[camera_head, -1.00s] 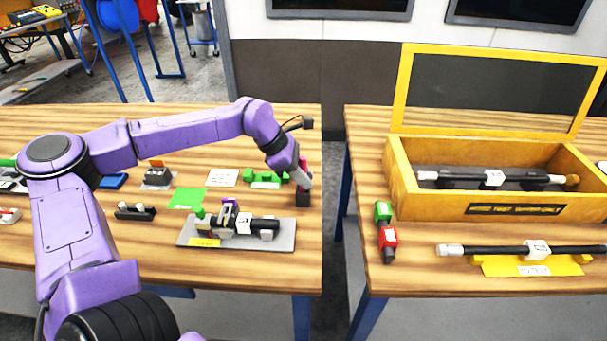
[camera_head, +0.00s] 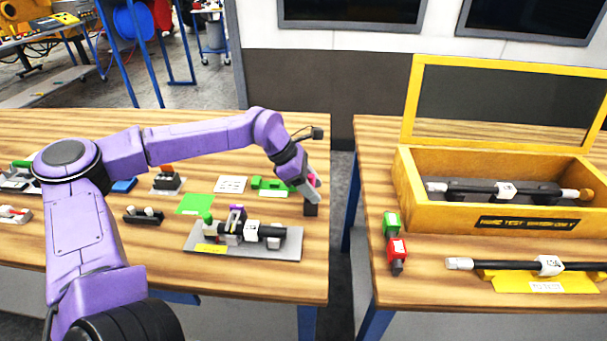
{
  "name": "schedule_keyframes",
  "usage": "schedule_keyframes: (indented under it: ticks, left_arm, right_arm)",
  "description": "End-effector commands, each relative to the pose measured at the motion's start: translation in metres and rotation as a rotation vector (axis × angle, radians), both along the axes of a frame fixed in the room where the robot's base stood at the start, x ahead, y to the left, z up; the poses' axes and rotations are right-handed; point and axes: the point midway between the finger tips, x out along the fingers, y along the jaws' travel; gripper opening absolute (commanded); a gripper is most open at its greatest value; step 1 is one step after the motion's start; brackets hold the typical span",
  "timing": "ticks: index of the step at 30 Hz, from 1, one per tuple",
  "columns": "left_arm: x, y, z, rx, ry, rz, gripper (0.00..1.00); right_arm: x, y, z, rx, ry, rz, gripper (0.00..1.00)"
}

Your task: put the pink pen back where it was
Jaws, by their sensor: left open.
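My left arm reaches in from the left, and its gripper (camera_head: 314,191) is open at the right end of the left table. A small bit of pink, which looks like the pink pen (camera_head: 312,179), shows between or beside the fingers. Most of the pen is hidden by the gripper. A small dark block (camera_head: 310,210) stands on the table just below the fingertips. I cannot tell whether the pen stands in this block. My right gripper is not in view.
A grey plate (camera_head: 290,252) with a black-and-white assembly lies in front of the gripper. Green parts (camera_head: 270,184) lie left of it. A gap separates the right table, which holds a yellow open-lidded box (camera_head: 420,212) and a green-and-red piece (camera_head: 394,240).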

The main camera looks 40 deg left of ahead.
Motion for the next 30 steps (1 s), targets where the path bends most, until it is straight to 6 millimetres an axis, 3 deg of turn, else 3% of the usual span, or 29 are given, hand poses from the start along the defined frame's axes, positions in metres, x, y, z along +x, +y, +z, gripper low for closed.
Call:
schedule_keyframes:
  ticks: [1, 9, 15, 30]
  left_arm:
    - [0.000, 0.002, 0.013, -0.001, -0.004, 0.001, 0.47]
    - [-0.021, 0.036, 0.068, -0.002, -0.007, 0.002, 0.47]
    - [-0.032, 0.053, 0.098, 0.001, -0.003, 0.001, 0.47]
    - [-0.034, 0.056, 0.104, 0.029, 0.014, 0.002, 0.47]
  right_arm:
    - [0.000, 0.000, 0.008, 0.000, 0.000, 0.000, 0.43]
    - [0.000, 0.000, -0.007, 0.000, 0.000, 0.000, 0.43]
    - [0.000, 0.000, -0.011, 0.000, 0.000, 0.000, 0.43]
    - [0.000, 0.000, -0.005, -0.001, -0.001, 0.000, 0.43]
